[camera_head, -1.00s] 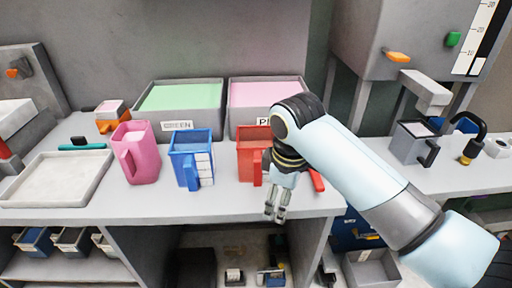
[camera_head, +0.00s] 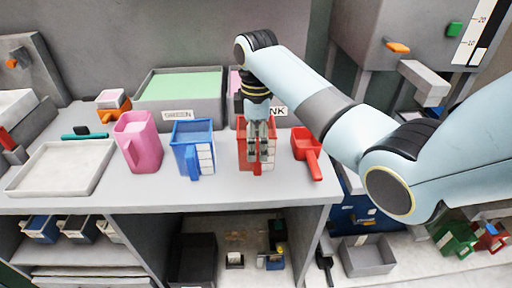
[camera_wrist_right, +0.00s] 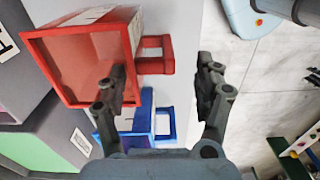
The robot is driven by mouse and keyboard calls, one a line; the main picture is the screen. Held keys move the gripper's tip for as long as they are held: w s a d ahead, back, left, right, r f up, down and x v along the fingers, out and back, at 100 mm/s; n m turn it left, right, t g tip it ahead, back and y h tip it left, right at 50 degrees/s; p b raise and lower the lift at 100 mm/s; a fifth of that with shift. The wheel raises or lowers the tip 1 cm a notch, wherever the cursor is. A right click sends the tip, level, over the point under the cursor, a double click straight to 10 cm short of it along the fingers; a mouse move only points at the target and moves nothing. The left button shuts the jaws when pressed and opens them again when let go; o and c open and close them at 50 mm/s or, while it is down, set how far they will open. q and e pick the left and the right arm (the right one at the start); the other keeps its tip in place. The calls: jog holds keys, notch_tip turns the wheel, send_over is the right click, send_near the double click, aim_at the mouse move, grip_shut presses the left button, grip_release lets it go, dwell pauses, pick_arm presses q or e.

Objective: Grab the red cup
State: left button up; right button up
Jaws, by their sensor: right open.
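The red cup (camera_head: 243,150) stands on the grey counter, right of the blue cup (camera_head: 192,143). My right gripper (camera_head: 260,155) hangs in front of the red cup and hides part of it. In the right wrist view the red cup (camera_wrist_right: 88,62) is seen from above with its handle (camera_wrist_right: 160,55) pointing toward the gap between the fingers. The right gripper (camera_wrist_right: 160,90) is open, one finger over the cup's near wall and the other beyond the handle. The fingers hold nothing. My left gripper is not in view.
A pink pitcher (camera_head: 139,143) and a white tray (camera_head: 30,180) stand to the left. A red scoop (camera_head: 307,151) lies close on the right. The green bin (camera_head: 180,97) is behind. The counter's front strip is clear.

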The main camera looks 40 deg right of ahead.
aim_at(257, 146)
jog(key=f, duration=0.4)
jog(key=shift+w+d+f, duration=0.2)
jog(key=shift+d+f, duration=0.05)
jog(key=shift+c, duration=0.4)
jog(key=c, duration=1.3)
